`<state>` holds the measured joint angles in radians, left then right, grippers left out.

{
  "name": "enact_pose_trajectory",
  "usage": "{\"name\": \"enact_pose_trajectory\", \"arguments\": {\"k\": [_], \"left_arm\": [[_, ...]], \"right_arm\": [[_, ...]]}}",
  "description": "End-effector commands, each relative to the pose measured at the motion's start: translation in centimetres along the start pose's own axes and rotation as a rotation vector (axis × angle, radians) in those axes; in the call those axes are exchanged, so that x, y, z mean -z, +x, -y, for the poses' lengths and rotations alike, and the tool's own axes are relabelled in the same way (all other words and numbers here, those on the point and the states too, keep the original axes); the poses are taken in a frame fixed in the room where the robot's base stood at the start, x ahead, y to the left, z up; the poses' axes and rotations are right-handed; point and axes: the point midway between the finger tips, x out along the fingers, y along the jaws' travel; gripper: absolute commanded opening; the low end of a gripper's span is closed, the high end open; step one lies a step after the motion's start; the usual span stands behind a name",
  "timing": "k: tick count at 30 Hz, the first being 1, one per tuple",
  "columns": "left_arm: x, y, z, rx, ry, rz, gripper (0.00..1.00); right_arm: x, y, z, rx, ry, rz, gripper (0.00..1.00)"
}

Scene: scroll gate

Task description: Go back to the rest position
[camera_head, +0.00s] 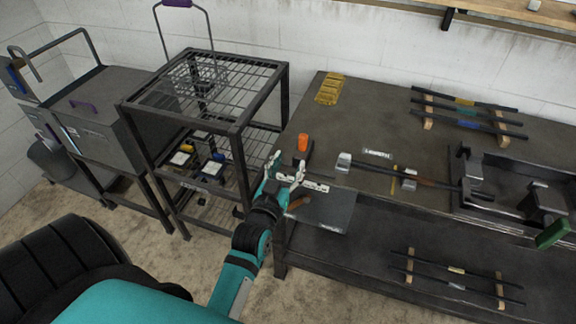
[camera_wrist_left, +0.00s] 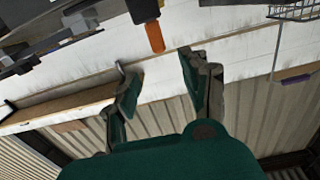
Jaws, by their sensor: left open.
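My left gripper (camera_head: 284,176) is open and empty in the head view. It is over the left front edge of the dark workbench (camera_head: 350,110), below an orange cylinder (camera_head: 303,143) in the picture. In the left wrist view its two fingers (camera_wrist_left: 160,90) stand apart with nothing between them, and the orange cylinder (camera_wrist_left: 155,37) shows beyond them. My right gripper is in neither view.
A wire-topped rack (camera_head: 205,85) stands left of the bench. Dark rods (camera_head: 465,102) lie on wooden blocks at the back of the bench. A hammer-like tool (camera_head: 400,175) lies mid-bench. A dark tray (camera_head: 520,190) is at the right. Floor shows in front.

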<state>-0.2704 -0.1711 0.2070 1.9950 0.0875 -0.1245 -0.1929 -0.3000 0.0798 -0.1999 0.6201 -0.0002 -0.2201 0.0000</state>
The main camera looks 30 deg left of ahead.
Motion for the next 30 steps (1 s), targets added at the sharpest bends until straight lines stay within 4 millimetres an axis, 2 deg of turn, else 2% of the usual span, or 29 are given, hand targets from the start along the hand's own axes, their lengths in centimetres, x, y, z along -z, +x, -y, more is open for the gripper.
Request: {"name": "enact_pose_trajectory", "arguments": {"k": [9, 11, 13, 14, 17, 18, 20, 21, 23, 24, 26, 27, 29, 30], "left_arm": [[-0.3, 0.0, -0.1, -0.002, 0.000, 0.006, 0.46], [-1.2, 0.1, -0.4, -0.010, 0.001, 0.024, 0.46], [-3.6, 0.1, -1.1, -0.029, 0.002, 0.070, 0.46], [-5.0, 0.0, -1.6, -0.041, 0.003, 0.099, 0.46], [-11.2, -0.9, -3.4, -0.090, 0.011, 0.222, 0.46], [-14.1, -1.5, -4.2, -0.113, 0.017, 0.280, 0.46], [-18.5, -2.9, -5.3, -0.145, 0.026, 0.370, 0.46], [-21.3, -4.1, -5.8, -0.165, 0.035, 0.429, 0.46], [-25.4, -6.1, -6.5, -0.195, 0.049, 0.518, 0.46], [-28.1, -7.7, -6.9, -0.212, 0.058, 0.578, 0.46], [-31.9, -10.3, -7.1, -0.238, 0.078, 0.667, 0.46], [-34.3, -12.2, -7.2, -0.254, 0.092, 0.726, 0.46], [-37.8, -15.3, -6.9, -0.275, 0.114, 0.815, 0.46], [-39.9, -17.5, -6.6, -0.288, 0.131, 0.874, 0.46]], "right_arm": [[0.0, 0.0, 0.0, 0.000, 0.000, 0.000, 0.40], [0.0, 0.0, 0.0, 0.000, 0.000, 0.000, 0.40], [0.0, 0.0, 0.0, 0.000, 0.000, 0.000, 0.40], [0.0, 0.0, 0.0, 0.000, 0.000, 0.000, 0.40], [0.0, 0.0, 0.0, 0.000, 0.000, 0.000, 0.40], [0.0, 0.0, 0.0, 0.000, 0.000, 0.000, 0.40], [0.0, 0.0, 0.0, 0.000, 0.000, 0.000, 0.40], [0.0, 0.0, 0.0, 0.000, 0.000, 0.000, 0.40], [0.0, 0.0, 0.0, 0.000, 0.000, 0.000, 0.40], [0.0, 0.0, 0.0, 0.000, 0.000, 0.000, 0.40], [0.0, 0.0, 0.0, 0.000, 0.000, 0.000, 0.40], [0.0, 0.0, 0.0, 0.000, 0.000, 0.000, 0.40], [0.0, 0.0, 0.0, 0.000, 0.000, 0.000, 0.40], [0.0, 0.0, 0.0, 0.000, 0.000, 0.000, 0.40]]}}
